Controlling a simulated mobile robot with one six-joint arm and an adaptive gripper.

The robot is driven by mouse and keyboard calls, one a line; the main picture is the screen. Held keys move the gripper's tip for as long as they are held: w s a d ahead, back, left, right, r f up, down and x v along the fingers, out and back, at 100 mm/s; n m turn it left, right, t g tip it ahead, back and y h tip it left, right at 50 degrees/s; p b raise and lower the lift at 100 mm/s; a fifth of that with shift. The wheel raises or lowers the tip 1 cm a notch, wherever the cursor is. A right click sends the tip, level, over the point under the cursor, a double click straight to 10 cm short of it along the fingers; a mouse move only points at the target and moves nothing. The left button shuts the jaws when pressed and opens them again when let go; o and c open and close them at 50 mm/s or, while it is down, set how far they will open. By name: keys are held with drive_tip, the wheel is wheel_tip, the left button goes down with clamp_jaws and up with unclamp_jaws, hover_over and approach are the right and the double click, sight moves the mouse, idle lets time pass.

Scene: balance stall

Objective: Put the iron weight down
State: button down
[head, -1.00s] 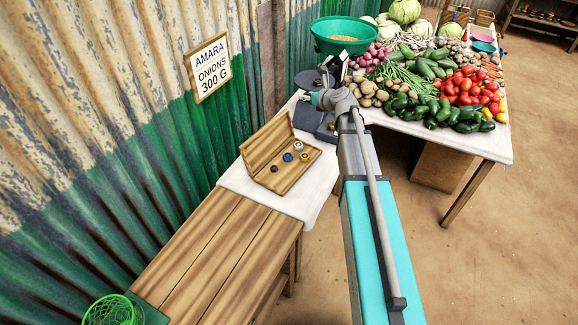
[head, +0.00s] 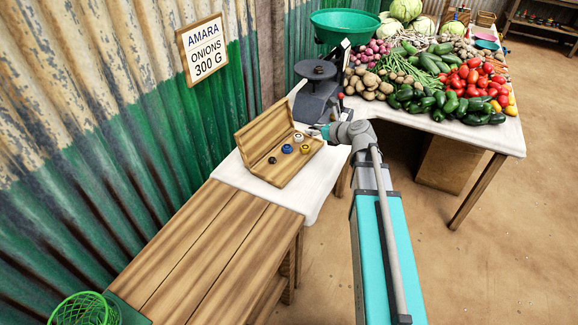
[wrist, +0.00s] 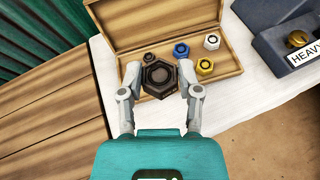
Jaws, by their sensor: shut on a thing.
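The iron weight (wrist: 159,77) is a large dark hexagonal piece with a ring top. In the wrist view my gripper (wrist: 160,85) is shut on it, one finger on each side. It shows over the near left part of the open wooden box (wrist: 119,35); I cannot tell whether it touches the box floor. In the head view my gripper (head: 318,131) is at the box's right end, and the iron weight cannot be made out there. Blue (wrist: 181,50), yellow (wrist: 204,65) and white (wrist: 211,42) weights stand in the box, with a small dark one (wrist: 148,57) beside the iron weight.
Vegetables crowd the table to the right. A wooden bench (head: 215,255) is in front, with a green basket (head: 85,310) at its near end.

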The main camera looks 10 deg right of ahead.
drive_tip(key=s+f+n+y+b, duration=0.1)
drive_tip(key=s+f+b, duration=0.4)
drive_tip(key=f, duration=0.1)
drive_tip(key=shift+s+a+f+g+b, duration=0.25)
drive_tip(key=shift+s+f+g+b, duration=0.05)
drive_tip(key=shift+s+f+b, duration=0.1)
drive_tip(key=shift+r, duration=0.1)
drive_tip(key=b, duration=0.9)
hover_over(295, 163)
drive_tip(key=s, duration=0.1)
wheel_tip(295, 163, down, 9)
drive_tip(key=shift+s+d+f, duration=0.1)
drive_tip(key=shift+d, duration=0.05)
drive_tip(key=shift+w+f+b, duration=0.45)
drive_tip(key=shift+f+b, duration=1.5)
